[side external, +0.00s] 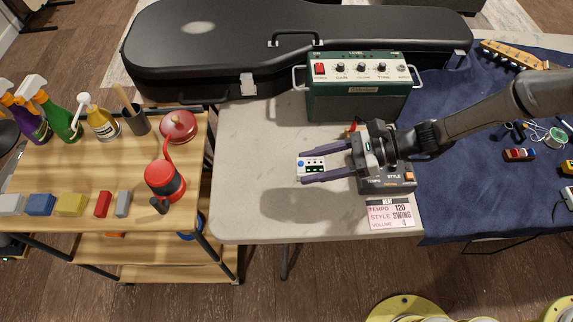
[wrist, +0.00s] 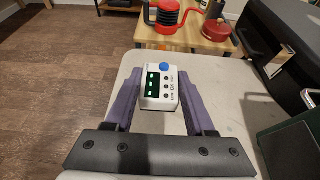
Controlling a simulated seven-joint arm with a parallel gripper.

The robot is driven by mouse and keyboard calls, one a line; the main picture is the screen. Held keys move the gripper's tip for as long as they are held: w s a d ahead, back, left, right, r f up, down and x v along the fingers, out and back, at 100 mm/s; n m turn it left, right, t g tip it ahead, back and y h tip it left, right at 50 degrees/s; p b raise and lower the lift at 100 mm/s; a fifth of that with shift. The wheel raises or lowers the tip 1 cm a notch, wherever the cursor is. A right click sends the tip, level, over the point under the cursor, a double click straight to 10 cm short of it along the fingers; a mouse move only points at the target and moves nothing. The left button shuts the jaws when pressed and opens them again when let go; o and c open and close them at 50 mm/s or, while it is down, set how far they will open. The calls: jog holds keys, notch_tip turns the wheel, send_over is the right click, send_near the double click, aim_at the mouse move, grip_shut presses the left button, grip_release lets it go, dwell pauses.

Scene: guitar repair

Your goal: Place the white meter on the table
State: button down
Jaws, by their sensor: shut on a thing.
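The white meter (side external: 314,165) is a small white box with a blue knob and a dark display with lit green marks. It also shows in the wrist view (wrist: 172,89), between the two purple fingers. My gripper (side external: 315,168) is shut on the meter and holds it over the grey-white table (side external: 260,155). A shadow lies on the table below and to the left of the gripper, so the meter appears to be above the surface. The meter's underside is hidden.
A green amplifier (side external: 355,108) stands behind the gripper, before a black guitar case (side external: 200,40). A drum machine (side external: 385,182) and a settings card (side external: 391,215) lie to the right. A blue cloth (side external: 460,180) with tools lies further right. The table's left part is clear.

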jog(key=w+a+f, duration=0.2)
jog(key=w+a, duration=0.1)
send_over(282, 175)
jog(key=f, duration=0.4)
jog(key=shift+s+d+f, duration=0.15)
jog(key=shift+s+f, duration=0.05)
jog(key=shift+f, duration=0.15)
jog(key=shift+w+a+f, duration=0.1)
jog(key=shift+a+f, duration=0.05)
jog(key=shift+f, duration=0.8)
jog(key=shift+w+a+f, duration=0.1)
jog(key=shift+f, duration=0.8)
jog(key=shift+f, duration=0.1)
jog(key=shift+c, duration=1.2)
grip_release()
jog(key=shift+f, duration=0.1)
jog(key=shift+r, duration=0.2)
jog(key=v, duration=1.2)
jog(key=shift+d+f, duration=0.1)
